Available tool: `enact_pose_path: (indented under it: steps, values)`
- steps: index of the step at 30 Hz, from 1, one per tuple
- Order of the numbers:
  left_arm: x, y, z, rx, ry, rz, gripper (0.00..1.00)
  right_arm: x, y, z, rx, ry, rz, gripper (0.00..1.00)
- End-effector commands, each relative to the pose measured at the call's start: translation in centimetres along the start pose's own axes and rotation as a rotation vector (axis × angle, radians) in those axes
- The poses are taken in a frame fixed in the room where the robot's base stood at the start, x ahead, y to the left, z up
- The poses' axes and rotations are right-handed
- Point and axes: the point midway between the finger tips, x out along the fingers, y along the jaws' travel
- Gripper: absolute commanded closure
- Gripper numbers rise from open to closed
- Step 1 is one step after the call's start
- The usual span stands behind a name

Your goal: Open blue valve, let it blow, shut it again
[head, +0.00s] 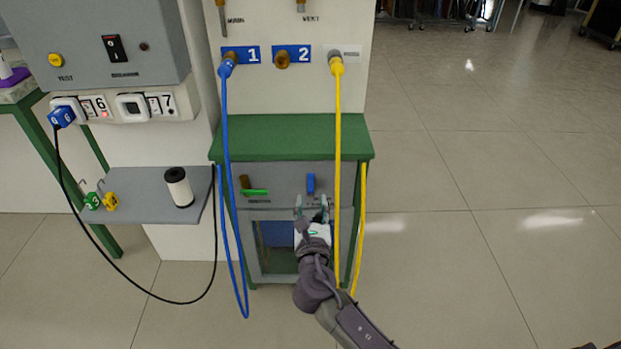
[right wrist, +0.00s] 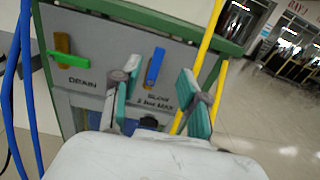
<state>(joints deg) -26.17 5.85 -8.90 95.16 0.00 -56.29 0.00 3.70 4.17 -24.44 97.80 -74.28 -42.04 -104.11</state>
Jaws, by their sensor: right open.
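The blue valve handle (head: 310,183) stands upright on the grey panel under the green bench top. It also shows in the right wrist view (right wrist: 155,67), above a label reading "BLOW 2 bar MAX". My right gripper (head: 311,206) is open and empty, just in front of and below the blue handle. In the right wrist view its two teal-padded fingers (right wrist: 160,92) stand apart, with the handle seen between and beyond them, apparently untouched. My left gripper is not in view.
A green handle (head: 254,192), labelled DRAIN, lies horizontal left of the blue one. A yellow hose (head: 337,150) hangs close right of my gripper; a blue hose (head: 225,130) hangs at the left. A grey shelf (head: 145,190) holds a white spool (head: 178,187). Floor at right is clear.

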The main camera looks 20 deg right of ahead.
Motion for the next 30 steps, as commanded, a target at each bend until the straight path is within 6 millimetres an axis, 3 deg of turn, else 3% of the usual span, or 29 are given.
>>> enact_pose_path:
  steps: [9, 15, 28, 30]
  values:
    - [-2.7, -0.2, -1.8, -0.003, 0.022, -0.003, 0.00, 6.9, 0.0, -0.2, 0.000, 0.000, -0.001, 0.56]
    - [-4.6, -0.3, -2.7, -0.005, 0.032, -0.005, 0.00, 9.7, 0.0, -0.3, 0.002, 0.002, 0.000, 0.56]
    - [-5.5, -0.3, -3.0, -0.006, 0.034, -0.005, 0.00, 10.7, 0.0, -0.1, 0.003, 0.003, 0.001, 0.56]
    - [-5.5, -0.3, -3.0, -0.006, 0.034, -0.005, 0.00, 10.7, 0.0, -0.2, 0.003, 0.003, 0.001, 0.66]
